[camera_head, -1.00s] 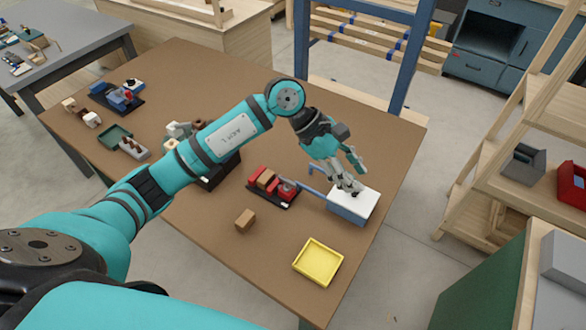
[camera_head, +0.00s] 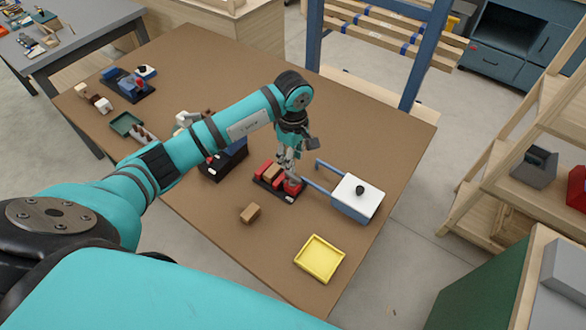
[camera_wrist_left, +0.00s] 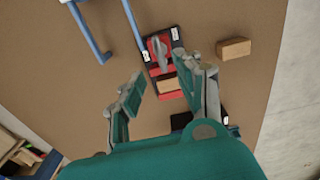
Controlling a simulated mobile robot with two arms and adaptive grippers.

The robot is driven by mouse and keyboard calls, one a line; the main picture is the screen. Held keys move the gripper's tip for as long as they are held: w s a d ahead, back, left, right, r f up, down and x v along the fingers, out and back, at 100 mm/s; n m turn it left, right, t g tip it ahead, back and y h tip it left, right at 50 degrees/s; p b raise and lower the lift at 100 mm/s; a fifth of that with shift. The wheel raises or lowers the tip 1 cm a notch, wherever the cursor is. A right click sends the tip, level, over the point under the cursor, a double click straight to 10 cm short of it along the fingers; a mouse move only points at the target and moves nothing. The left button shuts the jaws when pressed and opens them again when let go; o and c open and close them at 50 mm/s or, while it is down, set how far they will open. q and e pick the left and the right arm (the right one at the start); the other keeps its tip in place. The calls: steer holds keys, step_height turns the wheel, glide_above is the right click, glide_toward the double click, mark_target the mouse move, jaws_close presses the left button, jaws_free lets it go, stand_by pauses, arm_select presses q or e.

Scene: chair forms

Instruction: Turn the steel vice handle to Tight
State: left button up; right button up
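A red vice (camera_head: 266,171) on a black base sits near the middle of the table, with a wooden block between its red jaws. In the left wrist view the vice (camera_wrist_left: 166,69) shows its grey steel handle (camera_wrist_left: 160,48) and two small white labels at the base's sides, too small to read. My left gripper (camera_head: 289,172) is over the vice and hides part of it and the handle in the head view. In the wrist view the left gripper (camera_wrist_left: 168,88) has its fingers spread, with nothing between them; the handle lies beyond the fingertips. My right gripper is not in view.
A blue box with a white top (camera_head: 356,195) and blue bars stands just right of the vice. A loose wooden block (camera_head: 250,213) and a yellow tray (camera_head: 319,258) lie in front. A dark box (camera_head: 228,163) stands left. Another, blue vice (camera_head: 127,85) is at the back left.

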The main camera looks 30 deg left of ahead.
mark_target(293, 179)
arm_select(q)
step_height(293, 179, down, 7)
steer(key=shift+f+p, duration=0.1)
steer(key=shift+p, duration=0.5)
jaws_close()
